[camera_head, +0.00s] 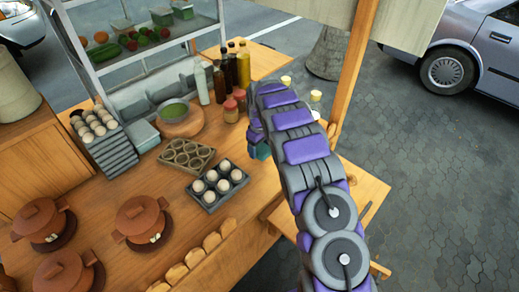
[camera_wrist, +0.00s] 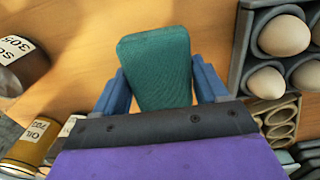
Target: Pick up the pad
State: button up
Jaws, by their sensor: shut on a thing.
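The pad (camera_wrist: 156,66) is a teal-green, rounded block in the wrist view. My gripper (camera_wrist: 160,84) is shut on it, with one blue finger on each side. The wooden counter shows behind the pad; I cannot tell whether the pad touches it. In the head view my gripper (camera_head: 258,148) is at the counter's right part, right of the egg tray, mostly hidden by my arm. A small teal patch of the pad (camera_head: 262,152) shows there.
An egg tray (camera_head: 217,186) and an empty mould tray (camera_head: 187,158) lie left of my gripper. Several bottles (camera_head: 228,70) and jars (camera_head: 231,110) stand behind it. Brown clay pots (camera_head: 141,217) stand at left. Bread pieces (camera_head: 194,257) line the front edge.

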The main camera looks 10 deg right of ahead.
jog(key=s+p, duration=0.1)
jog(key=s, duration=0.4)
jog(key=s+a+p, duration=0.1)
jog(key=s, duration=0.4)
jog(key=s+a+r+p, duration=0.1)
jog(key=s, duration=0.4)
jog(key=shift+s+a+r, duration=0.1)
jog(key=shift+s+a, duration=0.1)
jog(key=shift+s, duration=0.05)
